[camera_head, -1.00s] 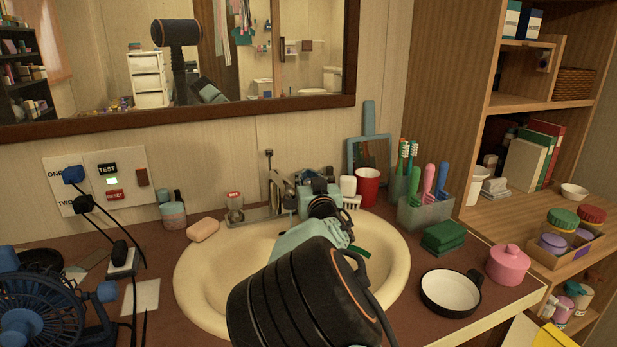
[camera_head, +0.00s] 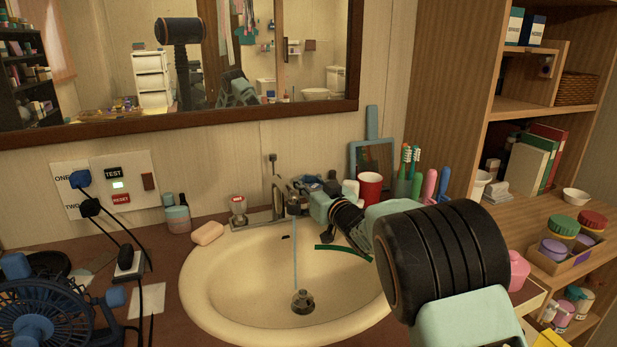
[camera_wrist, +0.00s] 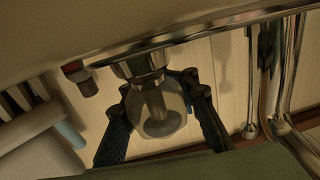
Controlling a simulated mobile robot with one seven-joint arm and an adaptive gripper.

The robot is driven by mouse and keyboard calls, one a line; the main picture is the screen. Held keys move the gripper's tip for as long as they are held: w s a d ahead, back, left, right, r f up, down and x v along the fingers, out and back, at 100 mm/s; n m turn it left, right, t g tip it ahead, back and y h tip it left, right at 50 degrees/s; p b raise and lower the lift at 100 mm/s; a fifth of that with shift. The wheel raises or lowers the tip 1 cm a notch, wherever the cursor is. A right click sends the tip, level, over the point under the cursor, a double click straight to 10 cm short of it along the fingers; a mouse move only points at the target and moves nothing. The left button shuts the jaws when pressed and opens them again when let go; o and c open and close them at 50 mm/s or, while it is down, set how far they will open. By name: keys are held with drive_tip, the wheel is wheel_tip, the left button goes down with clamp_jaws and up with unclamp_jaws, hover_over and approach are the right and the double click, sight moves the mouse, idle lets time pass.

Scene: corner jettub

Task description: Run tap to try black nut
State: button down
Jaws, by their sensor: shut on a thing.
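The chrome tap (camera_head: 279,200) stands at the back of the cream sink (camera_head: 205,290). A thin stream of water (camera_head: 294,255) falls from its spout to the drain (camera_head: 302,302). A dark, nut-like piece (camera_head: 297,208) shows at the spout's end; a dark fitting on the chrome also shows in the wrist view (camera_wrist: 88,86), but I cannot tell if it is the same piece. My gripper (camera_head: 310,187) is at the tap's right side. In the wrist view, its fingers (camera_wrist: 160,98) are shut around the clear right tap knob (camera_wrist: 160,120). The left tap knob (camera_head: 238,206) has a red top.
A soap bar (camera_head: 208,233) lies left of the sink. A red cup (camera_head: 370,187) and toothbrushes (camera_head: 409,165) stand close behind my arm. A green strip (camera_head: 343,250) lies at the sink's right. A blue fan (camera_head: 45,310) and cords (camera_head: 128,235) occupy the left counter.

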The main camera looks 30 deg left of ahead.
drive_tip(key=shift+s+a+n+g+y+p, duration=0.15)
drive_tip(key=shift+n+g+y+p, duration=0.1)
drive_tip(key=shift+n+g+p, duration=0.25)
drive_tip(key=shift+s+d+n+g+y+p, duration=0.1)
drive_tip(key=shift+n+g+y+p, duration=0.2)
drive_tip(key=shift+g+p, duration=0.35)
drive_tip(key=shift+s+a+f+n+g+y+p, duration=0.15)
drive_tip(key=shift+s+n+g+y+p, duration=0.1)
drive_tip(key=shift+n+g+p, duration=0.25)
drive_tip(key=c, duration=1.7)
unclamp_jaws()
drive_tip(key=shift+c, duration=0.2)
wheel_tip(320, 180, up, 10)
drive_tip(key=shift+r, duration=0.1)
